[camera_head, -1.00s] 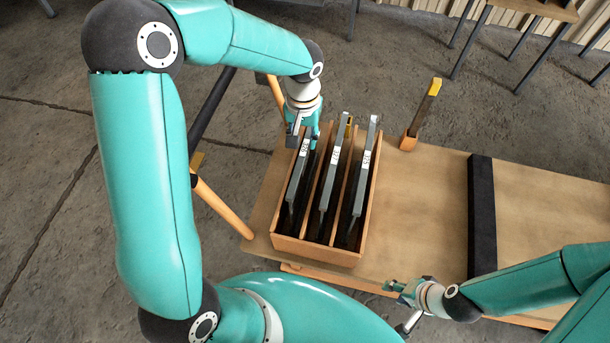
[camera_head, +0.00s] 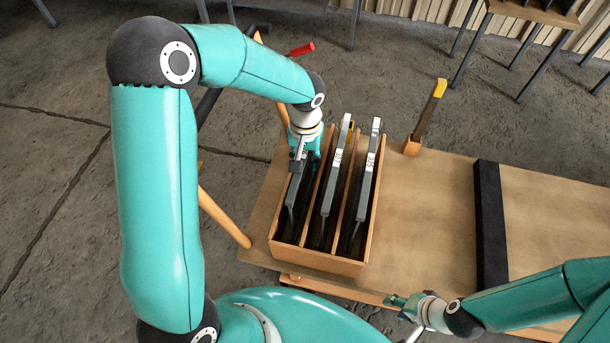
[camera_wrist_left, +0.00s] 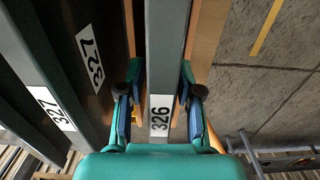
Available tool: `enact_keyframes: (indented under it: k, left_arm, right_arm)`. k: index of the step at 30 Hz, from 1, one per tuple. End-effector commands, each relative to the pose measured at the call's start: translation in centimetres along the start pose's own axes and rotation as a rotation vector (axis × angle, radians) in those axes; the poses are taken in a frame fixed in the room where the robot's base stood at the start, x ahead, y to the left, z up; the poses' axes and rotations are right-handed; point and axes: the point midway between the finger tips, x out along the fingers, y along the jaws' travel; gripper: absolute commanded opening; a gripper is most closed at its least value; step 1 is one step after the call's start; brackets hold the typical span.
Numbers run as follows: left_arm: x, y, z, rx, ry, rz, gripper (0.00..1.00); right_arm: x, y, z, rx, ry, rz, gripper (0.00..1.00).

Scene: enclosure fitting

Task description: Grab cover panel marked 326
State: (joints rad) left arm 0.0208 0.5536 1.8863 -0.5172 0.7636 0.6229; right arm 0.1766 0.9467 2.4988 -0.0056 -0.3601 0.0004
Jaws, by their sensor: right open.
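The cover panel marked 326 (camera_head: 293,193) stands upright in the leftmost slot of the wooden rack (camera_head: 318,262). Its label faces up in the left wrist view (camera_wrist_left: 167,45). My left gripper (camera_head: 302,163) is at the far end of this panel, with its fingers (camera_wrist_left: 159,100) on either side of the panel edge. Small gaps show between fingers and panel, so it looks open around it. In the head view my gripper hides the label. My right gripper (camera_head: 398,301) is open and empty near the table's front edge.
The panel marked 327 (camera_head: 335,175) stands in the middle slot, and also shows in the wrist view (camera_wrist_left: 45,85). Another grey panel (camera_head: 367,175) fills the right slot.

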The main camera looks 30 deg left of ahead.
Motion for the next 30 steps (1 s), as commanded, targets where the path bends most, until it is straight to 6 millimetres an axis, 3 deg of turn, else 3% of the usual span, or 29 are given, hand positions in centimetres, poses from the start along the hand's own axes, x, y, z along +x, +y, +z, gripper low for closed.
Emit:
enact_keyframes:
  k: [1,6,30]
  left_arm:
    - [-0.02,0.0,0.0,0.0,0.0,0.0,0.25]
    - [-0.02,0.0,0.0,0.0,0.0,0.0,0.0]
    - [-0.68,0.08,-0.15,0.0,0.005,0.001,0.0]
  right_arm:
    - [-0.01,0.0,-0.01,0.0,0.0,0.0,0.42]
    - [-0.01,0.0,0.0,0.0,0.0,0.0,0.42]
    - [-0.02,-0.01,0.0,0.0,0.0,0.0,0.42]
